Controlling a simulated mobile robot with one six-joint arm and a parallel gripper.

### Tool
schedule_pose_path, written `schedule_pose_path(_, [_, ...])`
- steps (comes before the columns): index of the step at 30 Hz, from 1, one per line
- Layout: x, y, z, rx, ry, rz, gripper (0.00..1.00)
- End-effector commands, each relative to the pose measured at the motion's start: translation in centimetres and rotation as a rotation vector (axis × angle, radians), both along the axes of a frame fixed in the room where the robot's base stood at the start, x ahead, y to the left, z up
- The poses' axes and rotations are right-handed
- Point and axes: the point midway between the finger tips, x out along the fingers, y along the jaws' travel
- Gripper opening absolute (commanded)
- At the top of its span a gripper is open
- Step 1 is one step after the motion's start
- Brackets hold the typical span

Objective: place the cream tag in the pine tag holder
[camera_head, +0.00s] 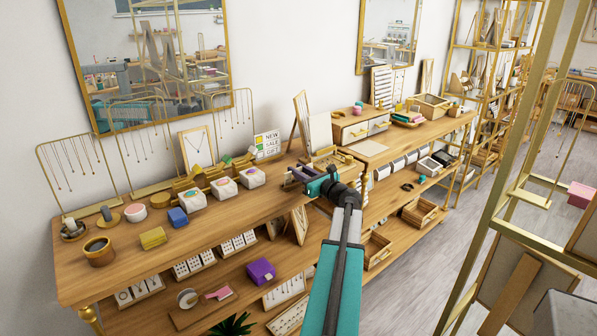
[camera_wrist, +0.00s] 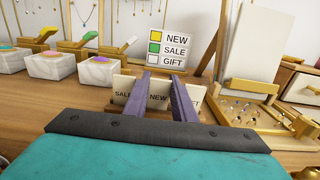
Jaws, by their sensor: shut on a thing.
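My gripper (camera_wrist: 162,74) reaches over the wooden counter with its two purple fingers a little apart and closed on a cream tag. The tag is mostly hidden; I cannot tell its edges from the cream face (camera_wrist: 158,98) reading NEW between the fingers. Cream faces reading SALE (camera_wrist: 123,96) and GIFT (camera_wrist: 193,101) show to either side, partly behind the fingers. They look like a low row of labels, and I cannot clearly make out the pine tag holder there. In the head view my gripper (camera_head: 291,177) is right of the white blocks.
White blocks with coloured tops (camera_wrist: 56,67) stand left, with gold pieces behind. A sign (camera_wrist: 170,47) pairs yellow with NEW, green with SALE, white with GIFT. A wooden tray (camera_wrist: 245,108) is close on the right, with a leaning board (camera_wrist: 286,45) behind.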

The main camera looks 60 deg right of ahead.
Motion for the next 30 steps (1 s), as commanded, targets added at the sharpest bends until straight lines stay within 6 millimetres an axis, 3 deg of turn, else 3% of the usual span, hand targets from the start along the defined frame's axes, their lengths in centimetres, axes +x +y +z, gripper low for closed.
schedule_pose_path(1, [0.0, 0.0, -0.2, 0.0, 0.0, 0.0, 0.03])
schedule_pose_path(2, [0.0, 0.0, -0.2, 0.0, 0.0, 0.0, 0.25])
schedule_pose_path(3, [0.0, 0.0, -0.2, 0.0, 0.0, 0.0, 0.31])
schedule_pose_path(16, [0.0, 0.1, 0.2, 0.0, 0.0, 0.001, 0.31])
schedule_pose_path(23, [-1.9, 0.7, 0.0, -0.001, -0.001, -0.001, 0.31])
schedule_pose_path(30, [-5.2, 1.9, 0.0, 0.0, -0.001, -0.001, 0.31])
